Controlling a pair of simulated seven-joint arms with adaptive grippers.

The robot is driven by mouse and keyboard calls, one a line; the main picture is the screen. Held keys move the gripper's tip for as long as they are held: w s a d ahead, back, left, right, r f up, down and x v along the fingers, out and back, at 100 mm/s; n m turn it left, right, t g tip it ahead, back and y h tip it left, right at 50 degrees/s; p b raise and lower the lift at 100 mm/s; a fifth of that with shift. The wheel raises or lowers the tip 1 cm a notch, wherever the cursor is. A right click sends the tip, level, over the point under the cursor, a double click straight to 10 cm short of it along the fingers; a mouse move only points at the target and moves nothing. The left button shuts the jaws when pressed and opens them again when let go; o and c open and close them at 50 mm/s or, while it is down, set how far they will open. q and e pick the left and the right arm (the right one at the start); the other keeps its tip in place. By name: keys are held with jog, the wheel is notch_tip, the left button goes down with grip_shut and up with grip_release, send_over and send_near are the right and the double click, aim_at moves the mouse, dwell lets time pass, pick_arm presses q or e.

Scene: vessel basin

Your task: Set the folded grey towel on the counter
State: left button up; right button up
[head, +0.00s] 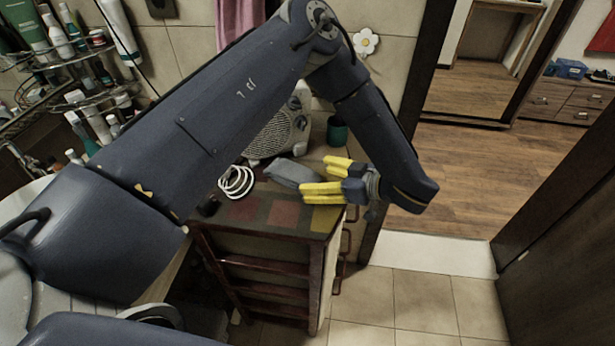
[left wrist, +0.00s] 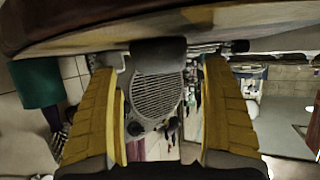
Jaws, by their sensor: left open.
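The folded grey towel (head: 290,174) lies on the tiled counter (head: 283,196), in front of the fan heater. In the left wrist view the towel (left wrist: 158,52) shows as a dark grey bundle against the counter surface, between the two fingers and clear of both. My left gripper (head: 318,175) is open, its yellow fingers pointing left, with the tips around the towel's right end. In the left wrist view the gripper (left wrist: 160,100) shows its fingers spread wide, with nothing clamped. Whether the towel's underside fully touches the counter is hard to see. My right gripper is not in view.
The fan heater (head: 277,131) stands behind the towel, with a green cup (head: 337,131) to its right. A coiled white cable (head: 236,182) lies at the counter's left. Shelves of bottles (head: 75,55) are at the far left. Open floor (head: 430,305) lies right of the counter.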

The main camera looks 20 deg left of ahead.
pick_arm(q)
jog(key=v, duration=0.6)
jog(key=shift+d+r, duration=0.1)
jog(key=shift+d, duration=0.1)
jog(key=shift+o, duration=0.7)
jog(key=shift+s+d+r, duration=0.1)
jog(key=shift+d+r, duration=0.15)
jog(key=shift+d, duration=0.4)
